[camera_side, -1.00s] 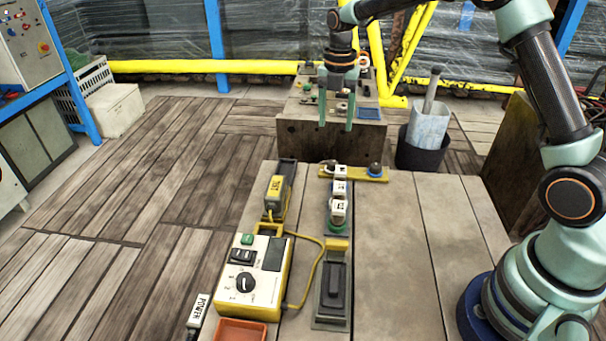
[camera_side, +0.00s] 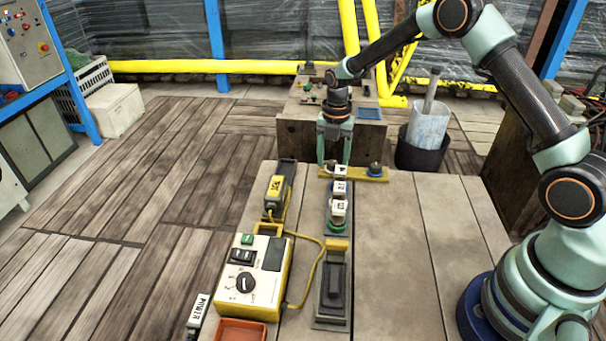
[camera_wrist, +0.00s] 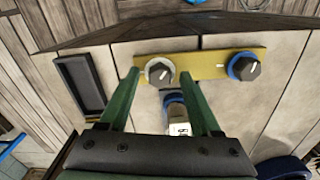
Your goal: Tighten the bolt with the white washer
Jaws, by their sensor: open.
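A yellow bar (camera_side: 361,174) lies across the far end of the bench and carries two dark bolts. In the wrist view, the bolt with the white washer (camera_wrist: 160,72) is at the bar's left, and a bolt with a blue washer (camera_wrist: 243,67) is at its right. My gripper (camera_side: 333,162) is open and points down over the bar's left end; the white-washer bolt is mostly hidden there in the side view. In the wrist view, my gripper's fingers (camera_wrist: 158,75) stand either side of the white-washer bolt, with gaps visible; contact cannot be told.
White labelled blocks (camera_side: 339,188) stand in a row just in front of the bar's left end. A yellow-labelled tool (camera_side: 277,192), a control box (camera_side: 252,280) with a cable and a dark-topped stand (camera_side: 334,285) are nearer.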

